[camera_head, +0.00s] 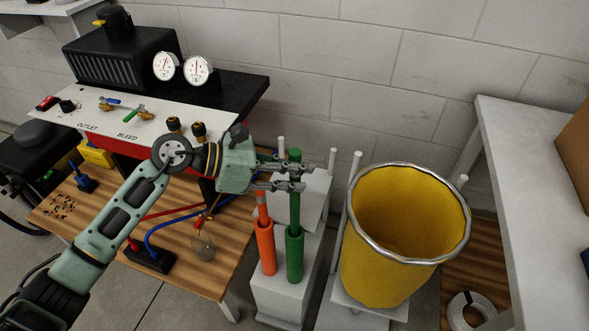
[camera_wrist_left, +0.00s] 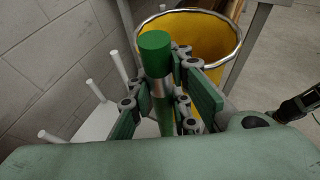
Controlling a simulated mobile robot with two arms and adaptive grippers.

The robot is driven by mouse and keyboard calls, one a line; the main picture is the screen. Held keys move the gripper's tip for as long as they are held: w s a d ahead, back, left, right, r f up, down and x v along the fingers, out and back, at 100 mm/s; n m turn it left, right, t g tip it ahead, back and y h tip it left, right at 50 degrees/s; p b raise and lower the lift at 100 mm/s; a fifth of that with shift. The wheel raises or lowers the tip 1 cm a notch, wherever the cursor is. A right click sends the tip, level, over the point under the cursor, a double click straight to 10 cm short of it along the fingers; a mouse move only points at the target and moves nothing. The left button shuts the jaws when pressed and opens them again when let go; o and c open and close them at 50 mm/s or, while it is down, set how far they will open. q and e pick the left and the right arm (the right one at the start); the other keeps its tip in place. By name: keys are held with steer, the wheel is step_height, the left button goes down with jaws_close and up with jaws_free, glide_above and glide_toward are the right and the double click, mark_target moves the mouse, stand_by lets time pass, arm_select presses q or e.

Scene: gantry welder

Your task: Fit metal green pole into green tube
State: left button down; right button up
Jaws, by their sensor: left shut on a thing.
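My left gripper (camera_head: 291,178) is shut on the metal green pole (camera_head: 294,207), near its green upper end. The pole stands upright in the jaws, and a bare metal band with green above it shows in the left wrist view (camera_wrist_left: 156,60). The green tube (camera_head: 295,257) stands upright on a light grey block, directly below the gripper. The pole's lower part meets the tube's mouth in the head view; how deep it sits inside is hidden. A dark jointed part at the right edge of the wrist view (camera_wrist_left: 298,106) looks like my right gripper, but its jaws are unclear.
An orange tube (camera_head: 265,250) with an orange pole stands just left of the green tube. A yellow bucket (camera_head: 372,255) with a metal rim is close on the right. Several white pegs rise around the grey blocks. A red and white gauge panel (camera_head: 135,118) is at left.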

steer(key=shift+d+f+b, duration=0.2)
steer(key=shift+f+b, duration=0.35)
steer(key=shift+f, duration=0.1)
steer(key=shift+a+f+b, duration=0.3)
steer(key=shift+f+b, duration=0.3)
steer(key=shift+b, duration=0.1)
steer(key=shift+w+d+f+b, duration=0.1)
steer(key=shift+w+f+b, duration=0.1)
steer(key=shift+f+b, duration=0.35)
steer(key=shift+w+d+f+b, duration=0.1)
steer(key=shift+w+f+b, duration=0.05)
steer(key=shift+f+b, duration=0.35)
steer(key=shift+r, duration=0.15)
steer(key=shift+w, duration=0.25)
steer(key=w+r+b, duration=0.1)
steer(key=w+b, duration=0.1)
steer(key=w, duration=0.4)
steer(key=shift+w+r+t, duration=0.3)
steer(key=shift+w+r, duration=0.05)
steer(key=shift+r, duration=0.05)
stand_by(1.0)
